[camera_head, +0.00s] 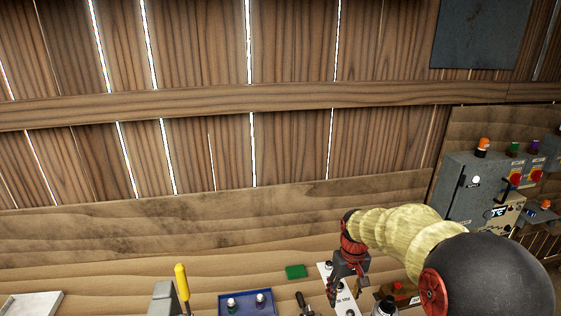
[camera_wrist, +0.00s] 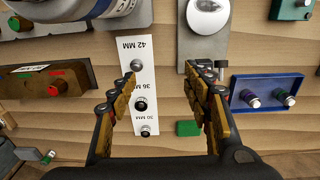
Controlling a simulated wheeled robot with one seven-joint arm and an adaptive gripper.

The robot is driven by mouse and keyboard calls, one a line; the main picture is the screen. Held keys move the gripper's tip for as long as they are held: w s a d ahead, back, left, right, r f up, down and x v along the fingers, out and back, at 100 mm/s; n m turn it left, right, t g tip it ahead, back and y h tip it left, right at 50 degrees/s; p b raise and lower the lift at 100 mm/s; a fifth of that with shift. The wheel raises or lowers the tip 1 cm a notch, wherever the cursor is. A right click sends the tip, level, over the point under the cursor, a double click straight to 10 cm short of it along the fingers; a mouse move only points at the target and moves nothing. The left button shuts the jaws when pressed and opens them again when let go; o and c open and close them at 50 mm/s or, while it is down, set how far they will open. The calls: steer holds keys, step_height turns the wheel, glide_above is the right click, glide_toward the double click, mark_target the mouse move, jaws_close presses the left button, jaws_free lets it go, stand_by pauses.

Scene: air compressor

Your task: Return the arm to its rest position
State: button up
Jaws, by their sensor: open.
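My gripper (camera_head: 343,284) shows in the head view at the lower right, at the end of my arm, pointing down over the bench. In the wrist view my gripper (camera_wrist: 160,75) has its two fingers spread wide apart with nothing between the tips. Beyond and below the fingers lies a white plate (camera_wrist: 150,70) marked 42 MM, 36 MM and 30 MM, with several dark round fittings on it. The left finger overlaps the plate's edge in the picture; contact cannot be told. In the head view my arm partly covers the plate (camera_head: 351,305).
A blue tray (camera_wrist: 235,94) holds two small capped parts. A green block (camera_wrist: 189,129) lies on the wooden bench. A brown box (camera_wrist: 50,85) with red and green parts is at the left. Grey control boxes (camera_head: 468,180) stand at the right by the plank wall (camera_head: 200,50).

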steer(key=s+r+m+t+b, duration=0.1)
steer(key=s+r+t+b, duration=0.15)
steer(key=s+r, duration=0.8)
steer(key=s+r+m+t+b, duration=0.1)
steer(key=s+r+t+b, duration=0.1)
steer(key=s, duration=1.5)
steer(key=shift+t+b, duration=0.45)
steer(key=shift+b, duration=0.55)
